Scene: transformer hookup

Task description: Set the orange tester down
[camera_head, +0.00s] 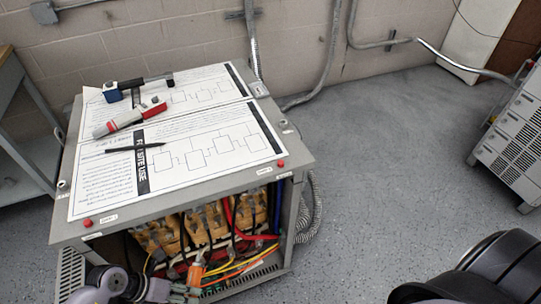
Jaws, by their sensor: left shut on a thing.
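My left gripper (191,288) comes in from the bottom left, in front of the open lower front of the grey transformer cabinet (215,185). It is shut on the orange tester (196,274), which is small in the view and stands roughly upright in the jaws. The tester is in front of the wiring, and I cannot tell whether it touches anything there. The fingertips are small and partly blended with the tester. My right gripper is not in view.
Printed diagram sheets (100,180) cover the cabinet top, with a blue-and-black tool (112,92), a red-and-grey tool (128,118) and a black pen (138,147). Coils (200,222) and coloured wires (245,262) fill the opening. Grey floor (390,170) is clear to the right.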

